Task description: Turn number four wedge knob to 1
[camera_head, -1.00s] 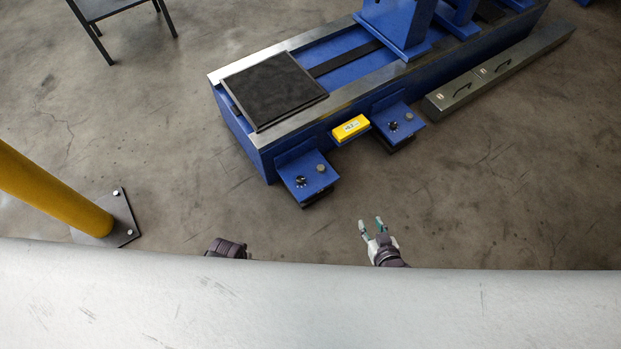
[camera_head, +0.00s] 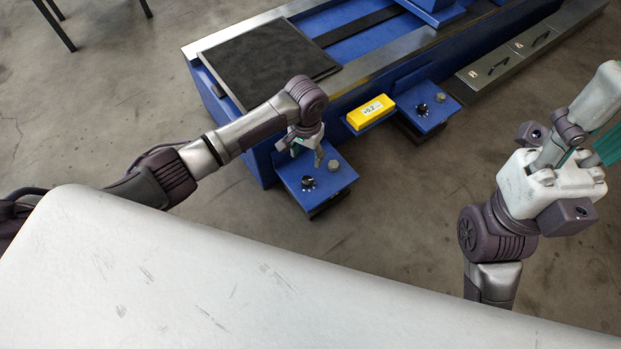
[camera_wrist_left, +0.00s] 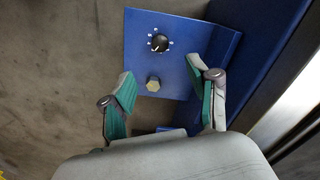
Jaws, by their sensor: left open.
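A black dial knob (camera_head: 308,182) sits on the near blue wedge panel (camera_head: 318,196), beside a hex bolt (camera_head: 333,165). The same knob (camera_wrist_left: 160,43) shows in the left wrist view with white marks around it, too small to read. A second blue wedge panel carries another black knob (camera_head: 422,109). I cannot tell from any label which is number four. My left gripper (camera_head: 307,156) is open and empty over the back of the near panel; in the wrist view its fingers (camera_wrist_left: 159,77) straddle the bolt, short of the knob. My right gripper (camera_head: 580,145) is raised at the right, partly cut off.
A yellow box with a small display (camera_head: 369,111) sits between the wedge panels. The blue machine bed (camera_head: 372,78) with its black plate (camera_head: 268,62) lies behind. A grey drawer case (camera_head: 520,52) stands at the right. Floor in front is clear.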

